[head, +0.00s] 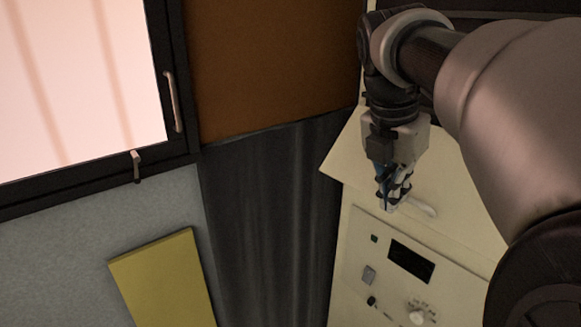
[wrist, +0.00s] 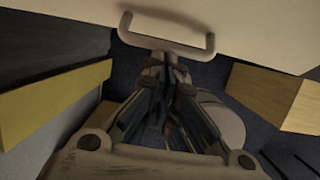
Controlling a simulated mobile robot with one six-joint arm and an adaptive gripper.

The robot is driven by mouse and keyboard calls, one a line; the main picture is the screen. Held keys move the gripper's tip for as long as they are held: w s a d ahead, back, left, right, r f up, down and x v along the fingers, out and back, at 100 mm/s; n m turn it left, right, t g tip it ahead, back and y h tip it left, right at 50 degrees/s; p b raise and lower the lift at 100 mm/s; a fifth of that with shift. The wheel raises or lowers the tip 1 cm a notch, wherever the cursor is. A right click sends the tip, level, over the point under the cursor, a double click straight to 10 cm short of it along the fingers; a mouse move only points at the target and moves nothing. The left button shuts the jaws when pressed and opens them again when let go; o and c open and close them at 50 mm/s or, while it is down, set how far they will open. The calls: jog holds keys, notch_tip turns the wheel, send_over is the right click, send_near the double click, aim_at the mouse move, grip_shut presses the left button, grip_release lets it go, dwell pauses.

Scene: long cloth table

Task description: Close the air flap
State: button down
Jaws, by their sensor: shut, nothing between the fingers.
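The cream flap (head: 347,164) is on the front of the cream cabinet, and its lower left corner juts out past the cabinet's side, so it stands tilted outward. Its pale handle (head: 421,208) is near the lower edge. In the wrist view the handle (wrist: 168,47) is a wide bar on the cream flap panel (wrist: 240,22). My gripper (head: 390,200) is shut and empty, pointing down beside the handle. In the wrist view its fingertips (wrist: 166,62) are close to the middle of the bar; I cannot tell if they touch it.
Below the flap is a control panel with a dark display (head: 411,260) and a knob (head: 417,317). A yellow box (head: 165,280) stands at the lower left. A window frame with a handle (head: 173,101) is at the left. A wooden block (wrist: 262,98) shows right in the wrist view.

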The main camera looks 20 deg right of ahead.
jog(key=w+d+f+t+h+b, duration=0.1)
jog(key=d+f+h+b, duration=0.1)
jog(key=f+b, duration=0.1)
jog(key=w+d+f+t+h+b, duration=0.1)
jog(key=d+f+h+b, duration=0.1)
jog(key=d+f+b, duration=0.1)
jog(key=w+d+f+h+b, duration=0.1)
jog(key=d+f+h+b, duration=0.1)
jog(key=f+b, duration=0.1)
jog(key=shift+w+d+t+b, duration=0.15)
jog(key=shift+t+b, duration=0.25)
jog(key=shift+b, duration=0.4)
jog(key=shift+w+d+f, duration=0.15)
jog(key=shift+d+f, duration=0.05)
jog(key=shift+d, duration=0.25)
jog(key=shift+w+d+f, duration=0.1)
jog(key=shift+d+f, duration=0.05)
jog(key=shift+d, duration=0.25)
jog(key=shift+f, duration=0.1)
